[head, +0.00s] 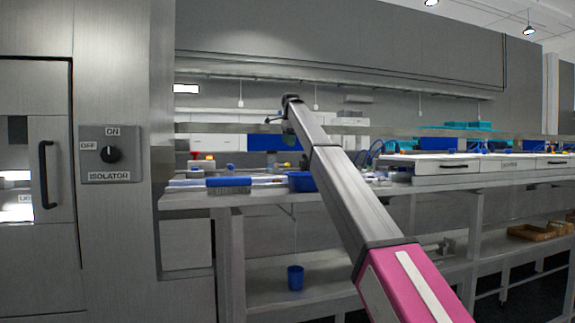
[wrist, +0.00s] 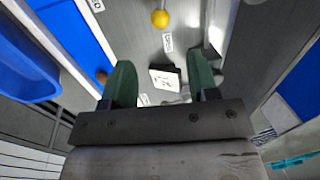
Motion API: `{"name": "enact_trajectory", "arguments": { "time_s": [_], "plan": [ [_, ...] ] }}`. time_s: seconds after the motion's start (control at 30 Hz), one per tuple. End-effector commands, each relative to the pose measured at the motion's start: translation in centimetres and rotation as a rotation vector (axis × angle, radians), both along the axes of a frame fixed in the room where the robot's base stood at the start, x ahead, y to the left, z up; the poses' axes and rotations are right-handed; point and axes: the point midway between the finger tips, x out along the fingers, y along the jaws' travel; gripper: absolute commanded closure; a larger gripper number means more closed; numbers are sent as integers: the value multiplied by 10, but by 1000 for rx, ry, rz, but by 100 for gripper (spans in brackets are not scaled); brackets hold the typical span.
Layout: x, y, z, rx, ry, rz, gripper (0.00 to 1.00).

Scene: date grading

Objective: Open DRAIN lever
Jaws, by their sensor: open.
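My gripper (wrist: 161,76) shows in the wrist view as two green fingers, apart, with nothing held between them. Past the fingertips, near the top middle, is a yellow ball knob (wrist: 160,18). It stands apart from the fingers. A small white label (wrist: 168,42) sits just below the knob; its text is too small to read, so I cannot tell whether the knob is the DRAIN lever. In the head view my arm reaches up and away over the bench, and my gripper (head: 283,119) is small and partly hidden at its far end.
In the head view a steel bench (head: 190,199) carries blue bins (head: 301,181) and red and yellow fittings (head: 203,158). A steel panel at left has an ISOLATOR switch (head: 111,154). A blue cup (head: 295,278) stands on the lower shelf. A white square plate (wrist: 165,79) shows between my fingers.

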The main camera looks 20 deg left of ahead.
Motion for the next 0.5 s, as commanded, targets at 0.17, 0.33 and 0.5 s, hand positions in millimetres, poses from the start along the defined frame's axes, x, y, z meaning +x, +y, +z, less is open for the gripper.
{"name": "enact_trajectory", "arguments": {
  "time_s": [0.17,0.33,0.5],
  "plan": [
    [0,1,-1,3,6,-72,46],
    [1,2,-12,3,6,-73,46],
    [5,3,-34,3,8,-72,46]
  ]
}}
